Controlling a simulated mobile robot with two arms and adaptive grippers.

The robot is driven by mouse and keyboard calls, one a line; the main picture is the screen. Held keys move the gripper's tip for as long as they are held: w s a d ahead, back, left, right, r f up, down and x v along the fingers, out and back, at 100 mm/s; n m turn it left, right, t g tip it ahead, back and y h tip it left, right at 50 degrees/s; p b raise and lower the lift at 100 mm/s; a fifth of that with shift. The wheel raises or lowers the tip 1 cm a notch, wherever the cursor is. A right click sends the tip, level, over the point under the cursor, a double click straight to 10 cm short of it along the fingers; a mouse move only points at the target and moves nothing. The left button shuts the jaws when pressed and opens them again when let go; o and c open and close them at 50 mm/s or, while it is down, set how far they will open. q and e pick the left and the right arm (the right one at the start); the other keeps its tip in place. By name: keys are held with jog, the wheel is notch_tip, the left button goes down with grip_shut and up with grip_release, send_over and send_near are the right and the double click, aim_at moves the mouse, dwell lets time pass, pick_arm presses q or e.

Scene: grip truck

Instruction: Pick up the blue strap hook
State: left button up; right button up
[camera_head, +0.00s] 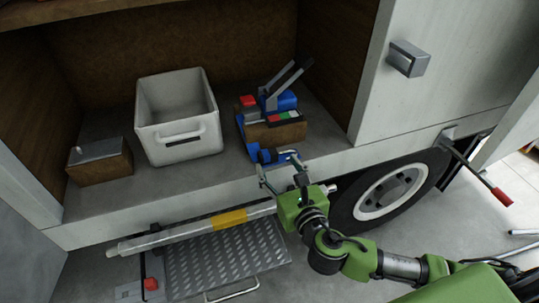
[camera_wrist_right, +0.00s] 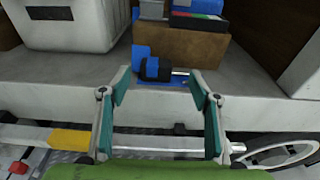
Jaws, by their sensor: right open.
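The blue strap hook (camera_head: 252,148) lies at the front edge of the truck's open compartment, below a brown block. In the right wrist view the blue strap hook (camera_wrist_right: 141,57) shows an upright blue part, a black body, a short metal rod and a flat blue part on the ledge. My right gripper (camera_head: 281,166) is open and empty, just in front of the hook. In the right wrist view my right gripper (camera_wrist_right: 160,88) has its two fingers spread, with the hook beyond and between the tips. My left gripper is not in view.
A white bin (camera_head: 181,150) stands left of the brown block (camera_head: 287,133), which carries blue and grey items. A smaller brown block (camera_head: 98,168) is at far left. Below the ledge are a pale bar with a yellow band (camera_head: 229,218), a metal step (camera_head: 222,255) and a wheel (camera_head: 390,193).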

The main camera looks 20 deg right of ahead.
aim_at(270, 158)
jog(key=w, duration=0.2)
jog(key=w+f, duration=0.1)
jog(key=w, duration=0.4)
jog(key=shift+a+f, duration=0.35)
jog(key=shift+a, duration=0.05)
jog(key=c, duration=1.3)
